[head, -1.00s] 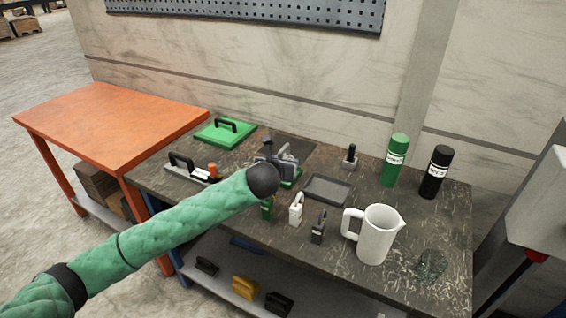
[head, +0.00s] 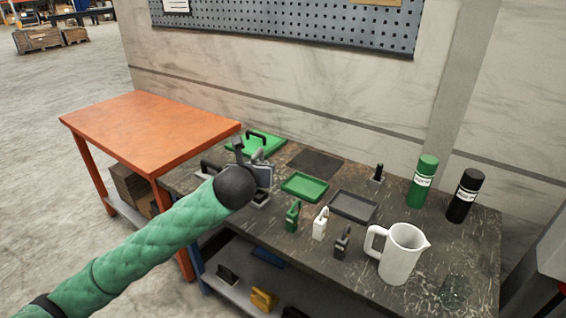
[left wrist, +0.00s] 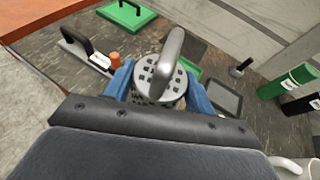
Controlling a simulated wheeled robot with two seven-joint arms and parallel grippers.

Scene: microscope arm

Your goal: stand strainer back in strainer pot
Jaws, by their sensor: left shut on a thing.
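My left gripper (head: 254,170) is above the back left of the dark table in the head view. In the left wrist view the blue fingers of this gripper (left wrist: 158,88) are shut on the strainer (left wrist: 159,82), a grey metal cylinder with a perforated top and an arched handle. In the head view the strainer is mostly hidden by the wrist. It looks held above the table and clear of the green tray (head: 304,187). I cannot make out a strainer pot for certain; the area under the gripper is partly hidden. My right gripper is not in view.
Green, white and grey padlock-like items (head: 321,224) stand in front of the green tray. A dark tray (head: 353,206), white pitcher (head: 400,254), green bottle (head: 423,182) and black bottle (head: 467,196) are to the right. A handled base with an orange knob (left wrist: 115,58) lies left of the strainer.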

